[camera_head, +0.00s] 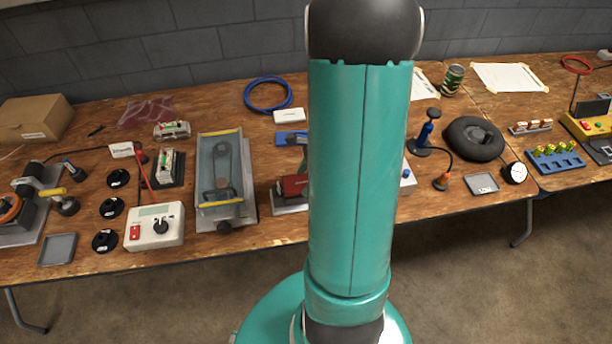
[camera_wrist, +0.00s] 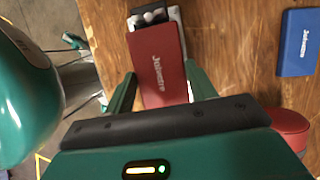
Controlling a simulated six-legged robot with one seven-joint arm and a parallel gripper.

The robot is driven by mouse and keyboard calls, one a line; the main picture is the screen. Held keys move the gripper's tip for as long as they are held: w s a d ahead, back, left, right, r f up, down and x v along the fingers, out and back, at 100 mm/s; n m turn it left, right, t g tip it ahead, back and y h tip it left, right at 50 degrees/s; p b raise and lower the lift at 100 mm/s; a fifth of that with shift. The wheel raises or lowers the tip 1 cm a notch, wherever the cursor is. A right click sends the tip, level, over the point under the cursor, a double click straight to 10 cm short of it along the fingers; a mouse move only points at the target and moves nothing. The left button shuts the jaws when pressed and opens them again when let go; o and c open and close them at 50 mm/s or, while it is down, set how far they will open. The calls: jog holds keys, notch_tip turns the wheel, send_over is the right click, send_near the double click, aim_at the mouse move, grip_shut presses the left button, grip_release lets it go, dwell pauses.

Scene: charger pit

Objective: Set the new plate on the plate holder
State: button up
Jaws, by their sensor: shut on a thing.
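A red plate with white lettering (camera_wrist: 157,68) lies between the fingers of my gripper (camera_wrist: 160,72) in the wrist view. My gripper is shut on it. The plate overlaps a light grey holder with dark parts (camera_wrist: 150,17), which shows past the plate's far end. I cannot tell whether the plate rests on it or is just above. In the head view the red plate (camera_head: 292,186) shows beside my arm, over the grey base (camera_head: 289,209). My arm hides the gripper there. A blue plate with white lettering (camera_wrist: 298,42) lies flat on the bench to the right.
The wooden bench (camera_head: 270,222) has its front edge close by. A grey tray-like fixture with yellow bars (camera_head: 222,180) stands left of the red plate. A white meter box (camera_head: 155,228) is farther left. A white box (camera_head: 289,116) and blue cable coil (camera_head: 267,94) lie behind.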

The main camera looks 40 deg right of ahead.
jog(key=shift+f, duration=1.05)
jog(key=o, duration=1.1)
jog(key=v, duration=1.4)
jog(key=shift+a+f, duration=0.1)
